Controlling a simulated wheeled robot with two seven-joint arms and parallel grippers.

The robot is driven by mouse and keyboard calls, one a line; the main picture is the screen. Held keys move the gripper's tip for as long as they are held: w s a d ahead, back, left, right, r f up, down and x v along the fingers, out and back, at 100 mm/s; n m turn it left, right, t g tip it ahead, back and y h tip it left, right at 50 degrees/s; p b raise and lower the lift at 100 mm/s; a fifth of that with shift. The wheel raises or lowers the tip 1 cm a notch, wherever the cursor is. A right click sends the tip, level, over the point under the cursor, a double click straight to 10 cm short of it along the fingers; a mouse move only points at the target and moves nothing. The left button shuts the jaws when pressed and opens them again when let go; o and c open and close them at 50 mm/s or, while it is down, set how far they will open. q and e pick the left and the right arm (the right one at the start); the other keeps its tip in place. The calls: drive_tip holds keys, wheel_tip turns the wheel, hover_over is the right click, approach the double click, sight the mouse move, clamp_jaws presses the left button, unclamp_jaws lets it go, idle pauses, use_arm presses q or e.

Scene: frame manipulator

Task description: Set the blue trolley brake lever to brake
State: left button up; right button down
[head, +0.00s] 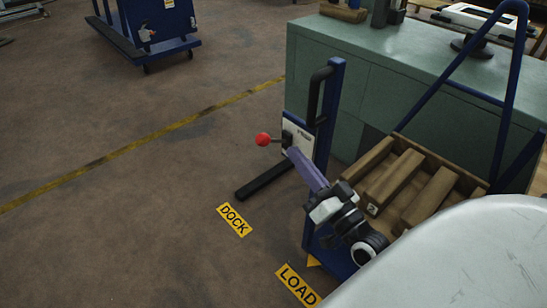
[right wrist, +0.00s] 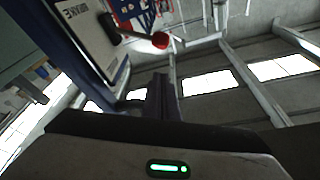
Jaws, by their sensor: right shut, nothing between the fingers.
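The brake lever has a red ball knob (head: 263,139) on a short dark stem. In the head view it sticks out to the left from a white plate (head: 301,143) on a dark blue post (head: 331,100). My right gripper (head: 293,153) is shut and empty, its fingers pointing up-left, close below the plate and lever base. In the right wrist view the red knob (right wrist: 160,41) and the lettered plate (right wrist: 85,28) show beyond the shut fingers (right wrist: 161,88). Contact between fingers and lever cannot be told. My left gripper is out of view.
A wooden crate (head: 440,165) sits on a blue-framed cart at right. A green cabinet (head: 400,60) stands behind the post. Another blue trolley (head: 150,25) is at the far left. Floor labels DOCK (head: 234,220) and LOAD (head: 298,286) lie in front. The left floor is clear.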

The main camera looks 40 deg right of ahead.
drive_tip(key=shift+d+r+m+t+h, duration=0.3)
drive_tip(key=shift+d+r+h, duration=0.1)
drive_tip(key=shift+d, duration=0.2)
wheel_tip(320, 180, up, 3)
hover_over(273, 140)
drive_tip(key=s, duration=0.2)
drive_tip(key=f, duration=0.1)
drive_tip(key=a+f+b, duration=0.1)
drive_tip(key=f+b, duration=0.1)
drive_tip(key=f, duration=0.1)
drive_tip(key=shift+s+a, duration=0.2)
drive_tip(key=shift+a, duration=0.2)
drive_tip(key=shift+r, duration=0.1)
